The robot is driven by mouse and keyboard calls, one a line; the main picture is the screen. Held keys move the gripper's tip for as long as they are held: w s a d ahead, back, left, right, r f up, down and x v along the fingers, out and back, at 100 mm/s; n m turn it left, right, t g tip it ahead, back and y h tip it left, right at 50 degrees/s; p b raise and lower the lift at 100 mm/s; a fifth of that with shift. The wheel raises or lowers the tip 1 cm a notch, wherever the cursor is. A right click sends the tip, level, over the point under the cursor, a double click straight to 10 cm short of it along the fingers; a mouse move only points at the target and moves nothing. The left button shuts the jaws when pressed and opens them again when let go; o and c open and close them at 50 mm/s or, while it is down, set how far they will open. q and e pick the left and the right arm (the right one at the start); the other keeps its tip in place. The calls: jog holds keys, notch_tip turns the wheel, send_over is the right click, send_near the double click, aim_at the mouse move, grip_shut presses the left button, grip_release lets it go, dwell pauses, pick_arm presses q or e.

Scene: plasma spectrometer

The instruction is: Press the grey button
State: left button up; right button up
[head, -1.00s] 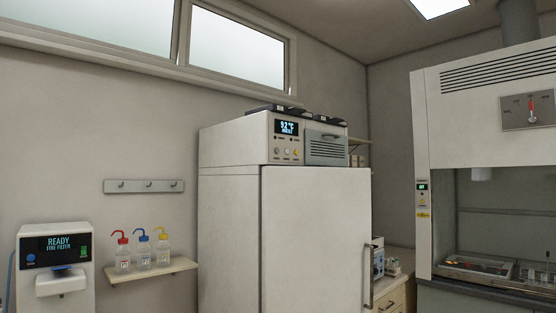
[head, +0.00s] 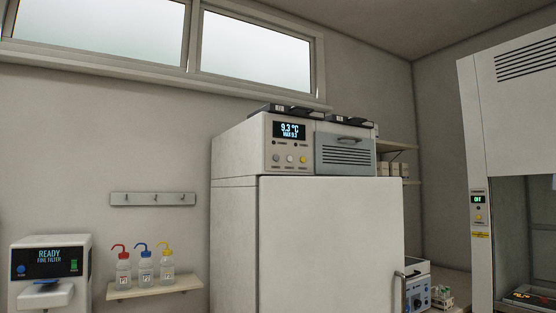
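A white fridge-like cabinet (head: 330,240) stands in the middle of the head view. On its top front is a control panel (head: 266,144) with a lit display (head: 290,130) reading about 9.3 °C and MAX 9.3. Below the display is a row of small round buttons: a grey one (head: 276,158) at the left, a paler one (head: 290,159) in the middle and a yellow one (head: 303,159) at the right. The labels under them are too small to read. Neither gripper is in view.
A water filter unit (head: 52,262) with a READY screen is at lower left. A wall shelf (head: 155,289) holds several wash bottles. A fume hood (head: 515,120) stands at right. A small blue-fronted device (head: 418,285) sits on the bench beside the cabinet.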

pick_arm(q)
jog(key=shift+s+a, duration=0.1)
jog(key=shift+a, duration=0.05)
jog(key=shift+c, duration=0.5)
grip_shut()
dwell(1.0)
